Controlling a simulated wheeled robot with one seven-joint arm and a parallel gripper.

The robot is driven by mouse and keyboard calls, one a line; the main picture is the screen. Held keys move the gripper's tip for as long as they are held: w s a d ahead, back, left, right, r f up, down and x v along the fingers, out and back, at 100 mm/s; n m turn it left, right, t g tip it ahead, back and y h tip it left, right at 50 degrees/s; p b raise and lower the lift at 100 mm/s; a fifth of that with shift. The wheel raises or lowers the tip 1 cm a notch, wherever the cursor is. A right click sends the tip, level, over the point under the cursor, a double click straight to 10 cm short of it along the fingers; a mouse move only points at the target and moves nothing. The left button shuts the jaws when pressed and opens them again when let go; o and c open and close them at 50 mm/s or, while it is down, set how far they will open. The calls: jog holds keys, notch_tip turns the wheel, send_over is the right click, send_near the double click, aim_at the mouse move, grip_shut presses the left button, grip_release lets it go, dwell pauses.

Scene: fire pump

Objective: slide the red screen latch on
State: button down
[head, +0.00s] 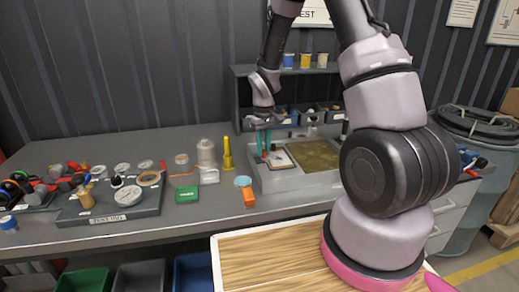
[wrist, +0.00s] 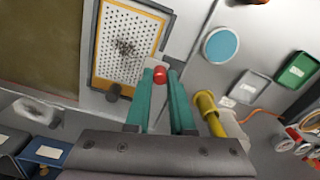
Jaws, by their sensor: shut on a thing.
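The red latch (wrist: 159,72) shows as a small round red knob between the fingertips of my gripper (wrist: 161,80) in the wrist view. My gripper is shut on it, with one teal finger on each side. The latch sits at the lower right corner of the perforated screen (wrist: 128,45), which has an orange frame and a dark smudge on its mesh. In the head view my gripper (head: 264,156) points down at the left side of the grey basin (head: 305,183).
A yellow-topped post (wrist: 208,108) stands right of my fingers in the wrist view. An orange block (head: 249,197), a green box (head: 187,195) and a tool tray (head: 108,207) lie on the bench to the left. A rack (head: 300,71) stands behind the basin.

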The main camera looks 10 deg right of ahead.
jog(key=c, duration=0.8)
grip_release()
jog(key=shift+d, duration=0.3)
jog(key=shift+o, duration=0.2)
jog(key=shift+r, duration=0.1)
notch_tip(320, 180, up, 11)
jog(key=shift+f, duration=0.2)
jog(key=shift+r, duration=0.15)
jog(key=s+d+r+m+t, duration=0.15)
jog(key=s+r, duration=0.25)
jog(key=r, duration=0.4)
jog(key=s+d+r+m+t, duration=0.1)
jog(key=s+r+m+t, duration=0.1)
jog(key=s+r, duration=0.35)
jog(key=s+d+r+m+t+y, duration=0.1)
jog(key=s+r+m+t+y, duration=0.1)
jog(key=s+r, duration=0.8)
jog(key=s+m+t, duration=0.1)
jog(key=s, duration=0.1)
jog(key=shift+s+d+m+t, duration=0.2)
jog(key=shift+s+m+t, duration=0.15)
